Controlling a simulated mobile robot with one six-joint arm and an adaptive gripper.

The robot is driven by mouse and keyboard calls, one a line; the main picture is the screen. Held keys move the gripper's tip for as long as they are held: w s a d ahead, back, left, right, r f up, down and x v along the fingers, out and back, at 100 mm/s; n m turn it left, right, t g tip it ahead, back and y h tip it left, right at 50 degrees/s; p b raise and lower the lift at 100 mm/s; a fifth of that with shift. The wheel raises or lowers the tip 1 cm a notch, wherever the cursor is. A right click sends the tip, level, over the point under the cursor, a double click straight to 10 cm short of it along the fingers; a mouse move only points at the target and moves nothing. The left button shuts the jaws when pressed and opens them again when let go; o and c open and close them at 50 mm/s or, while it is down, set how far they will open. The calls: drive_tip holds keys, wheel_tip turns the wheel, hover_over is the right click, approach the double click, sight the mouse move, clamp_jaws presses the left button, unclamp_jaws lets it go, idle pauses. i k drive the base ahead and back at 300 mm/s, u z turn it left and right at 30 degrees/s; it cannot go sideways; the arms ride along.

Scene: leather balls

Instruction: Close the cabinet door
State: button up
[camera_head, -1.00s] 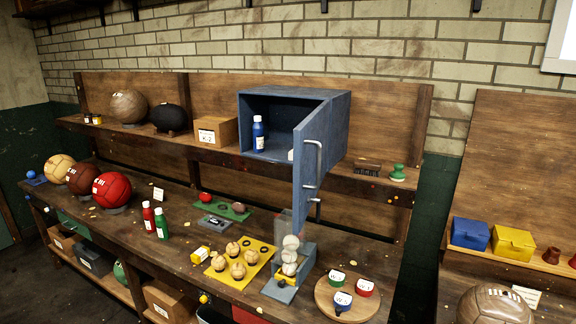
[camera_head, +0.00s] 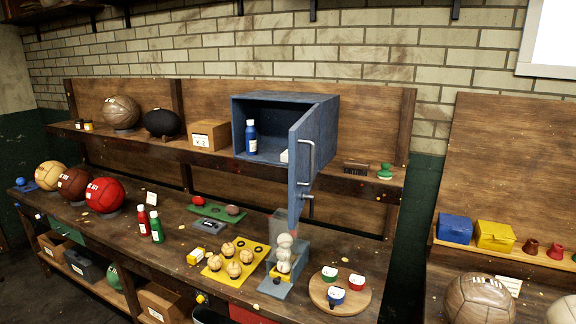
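The blue cabinet (camera_head: 325,118) sits on the upper shelf of the workbench. Its blue door (camera_head: 298,182) is hinged on the right side and stands wide open, swung out toward me past the shelf edge. A grey bar handle (camera_head: 307,162) runs down the door's right-hand face, with a small latch knob below it. Inside the cabinet are a blue bottle (camera_head: 251,138) and a small white item near the door's edge. My gripper is not in view.
Below the door stand a dispenser with stacked white balls (camera_head: 284,255) and a round wooden board (camera_head: 325,291) with small cups. A brush (camera_head: 356,167) and green stamp (camera_head: 385,172) lie right of the cabinet. Bottles, balls and a yellow tray (camera_head: 214,271) occupy the bench.

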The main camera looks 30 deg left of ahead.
sight(304, 136)
drive_tip(key=u, duration=1.1)
drive_tip(key=k, duration=0.55)
drive_tip(key=u, duration=0.1)
drive_tip(key=i, duration=0.55)
drive_tip(key=z, duration=0.05)
